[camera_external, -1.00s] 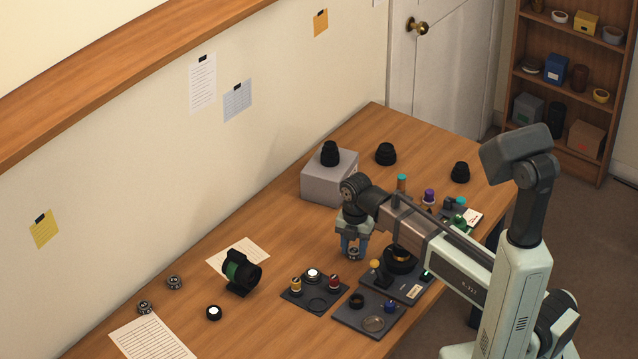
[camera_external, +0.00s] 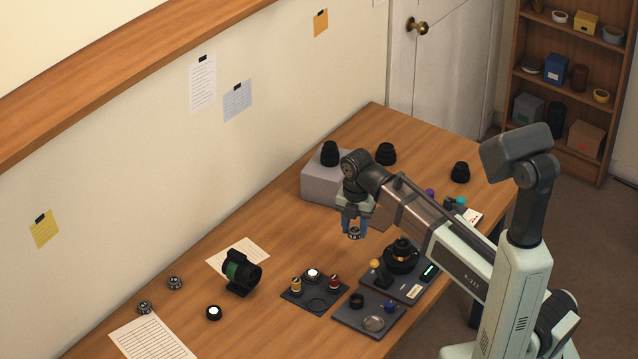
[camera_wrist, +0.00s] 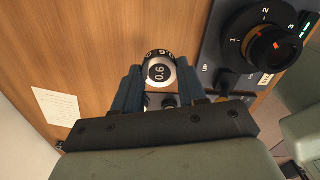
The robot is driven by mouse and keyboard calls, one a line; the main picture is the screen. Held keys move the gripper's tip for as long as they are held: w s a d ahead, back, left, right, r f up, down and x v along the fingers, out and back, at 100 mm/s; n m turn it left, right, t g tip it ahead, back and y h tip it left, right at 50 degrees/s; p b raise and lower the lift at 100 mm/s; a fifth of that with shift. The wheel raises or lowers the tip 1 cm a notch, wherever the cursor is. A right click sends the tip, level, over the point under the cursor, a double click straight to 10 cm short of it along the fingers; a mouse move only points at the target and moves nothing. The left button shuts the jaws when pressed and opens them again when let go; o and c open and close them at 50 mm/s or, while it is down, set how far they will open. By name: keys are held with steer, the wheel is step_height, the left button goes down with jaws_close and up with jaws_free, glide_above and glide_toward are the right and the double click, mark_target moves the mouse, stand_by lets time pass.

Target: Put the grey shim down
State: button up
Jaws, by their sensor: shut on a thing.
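The grey shim (camera_external: 354,234) is a small short cylinder with a dark band. In the wrist view the blue fingers of my gripper (camera_wrist: 160,85) stand on either side of the shim. The shim's underside is hidden.
A dark tray (camera_external: 296,296) with small coloured parts and a dark plate (camera_external: 352,318) lie nearer. A black dial device (camera_external: 400,255) stands to the right, a grey box (camera_external: 318,185) behind. Two similar small cylinders (camera_external: 175,283) (camera_external: 145,307) lie at left.

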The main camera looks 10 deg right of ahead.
steer(key=shift+r, duration=0.9)
steer(key=shift+w+a+r, duration=0.15)
steer(key=shift+a+r, duration=0.1)
steer(key=shift+a, duration=0.05)
steer(key=w+a+r, duration=0.1)
steer(key=w+a, duration=0.1)
steer(key=a, duration=0.7)
steer(key=w+a, duration=0.3)
steer(key=a, duration=0.6)
glide_toward(203, 261)
steer(key=shift+f, duration=3.1)
steer(key=shift+f, duration=0.15)
steer(key=o, duration=1)
steer(key=shift+o, duration=0.2)
